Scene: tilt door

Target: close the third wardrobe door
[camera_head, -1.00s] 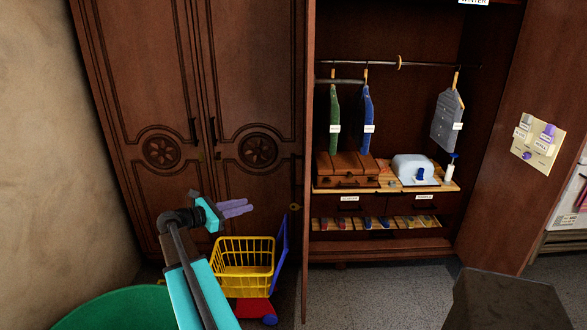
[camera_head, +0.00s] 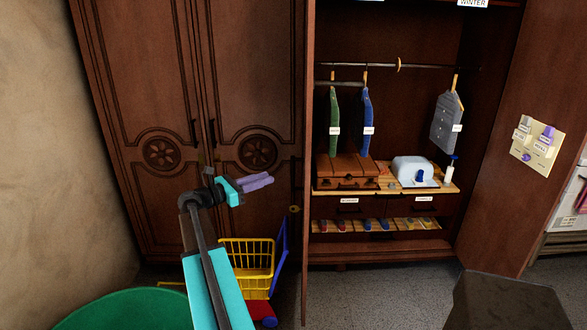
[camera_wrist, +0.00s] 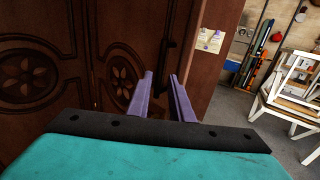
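The wardrobe has two shut carved doors (camera_head: 155,120) on the left. A narrow brown door panel (camera_head: 306,120), seen nearly edge-on, stands swung out between them and the open bay. Which panel counts as third is not marked; this one fits. My gripper (camera_head: 268,178) is in front of the shut doors, left of this panel, with its lilac fingers pointing right. In the wrist view, the fingers of my gripper (camera_wrist: 161,82) are apart with nothing between them. A brown panel with a dark handle (camera_wrist: 166,45) is beyond them; contact is not visible.
Another open door (camera_head: 515,120) bearing a note board stands at right. Hanging clothes (camera_head: 366,122) and drawers fill the open bay. A yellow toy cart (camera_head: 248,262) and a green round object (camera_head: 130,310) are low near my arm. A dark box (camera_head: 505,305) is lower right.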

